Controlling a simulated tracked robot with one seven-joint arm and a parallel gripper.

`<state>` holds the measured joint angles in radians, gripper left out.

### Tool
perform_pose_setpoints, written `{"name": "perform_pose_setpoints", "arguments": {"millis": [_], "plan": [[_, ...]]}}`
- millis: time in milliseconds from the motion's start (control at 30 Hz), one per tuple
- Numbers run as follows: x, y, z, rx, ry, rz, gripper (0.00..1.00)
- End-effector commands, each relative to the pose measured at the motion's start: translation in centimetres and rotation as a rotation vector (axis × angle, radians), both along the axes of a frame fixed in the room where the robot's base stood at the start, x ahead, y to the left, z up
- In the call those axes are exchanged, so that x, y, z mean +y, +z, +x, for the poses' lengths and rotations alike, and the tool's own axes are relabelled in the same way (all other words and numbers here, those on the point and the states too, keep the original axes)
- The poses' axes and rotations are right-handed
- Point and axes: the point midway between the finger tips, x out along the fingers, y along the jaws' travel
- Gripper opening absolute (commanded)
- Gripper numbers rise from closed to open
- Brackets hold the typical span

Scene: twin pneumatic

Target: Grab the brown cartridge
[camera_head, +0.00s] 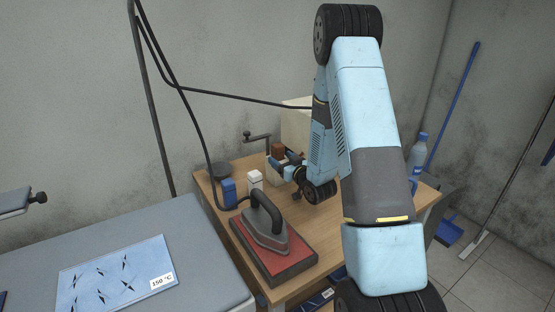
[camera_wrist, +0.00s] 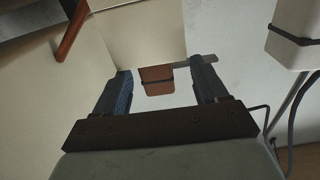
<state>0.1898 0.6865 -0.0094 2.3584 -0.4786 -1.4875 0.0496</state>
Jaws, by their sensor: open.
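The brown cartridge (camera_head: 278,150) stands on the wooden table in the head view, right at my gripper (camera_head: 275,163). I cannot tell how deep the cartridge sits between the fingers. My arm hides part of the table behind it.
A blue block (camera_head: 228,191) and a white bottle-like item (camera_head: 255,180) stand left of my gripper. An iron (camera_head: 266,224) rests on a red pad (camera_head: 278,262) in front. A cream box (camera_head: 297,127) stands behind. A water bottle (camera_head: 417,156) is at right.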

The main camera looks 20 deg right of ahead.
Motion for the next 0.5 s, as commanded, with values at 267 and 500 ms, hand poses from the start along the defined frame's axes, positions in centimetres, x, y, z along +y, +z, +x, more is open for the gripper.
{"name": "perform_pose_setpoints", "arguments": {"millis": [267,500], "plan": [[0.5,-0.1,3.6,-0.001,0.0,-0.001,0.72],[0.7,-0.1,4.4,0.0,0.0,0.0,0.72]]}}
